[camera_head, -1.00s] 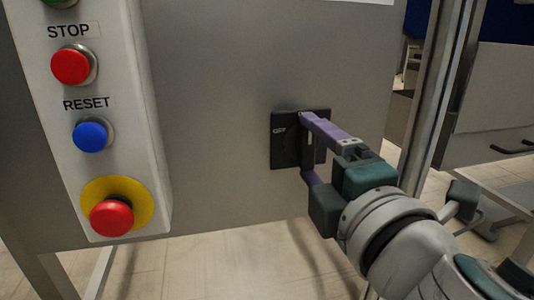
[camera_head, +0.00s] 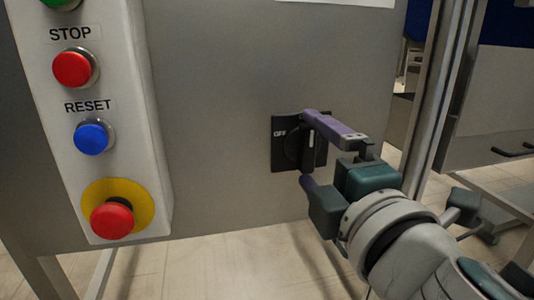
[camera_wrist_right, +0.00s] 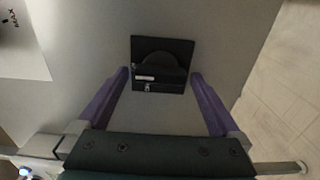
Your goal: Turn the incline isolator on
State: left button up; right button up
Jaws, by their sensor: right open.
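The incline isolator (camera_head: 283,157) is a black square switch with a rotary handle, on the grey metal panel right of the button box. An "OFF" label shows on its left side, and the handle stands upright. My right gripper (camera_head: 307,148) is open, its purple fingers one above and one below the handle in the head view. In the right wrist view the isolator (camera_wrist_right: 163,45) lies just beyond and between the two fingertips (camera_wrist_right: 160,74); no contact can be made out. My left gripper is not in view.
A pale button box (camera_head: 111,130) at the left carries a red STOP button (camera_head: 72,68), a blue RESET button (camera_head: 91,137) and a red emergency button (camera_head: 112,219) on yellow. A metal post (camera_head: 437,90) stands at the right. The panel (camera_head: 225,120) between box and isolator is bare.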

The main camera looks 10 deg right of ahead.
jog(key=shift+s, duration=0.1)
jog(key=s, duration=0.9)
jog(key=shift+s+d+b, duration=0.2)
jog(key=shift+s+b, duration=0.2)
jog(key=shift+r, duration=0.1)
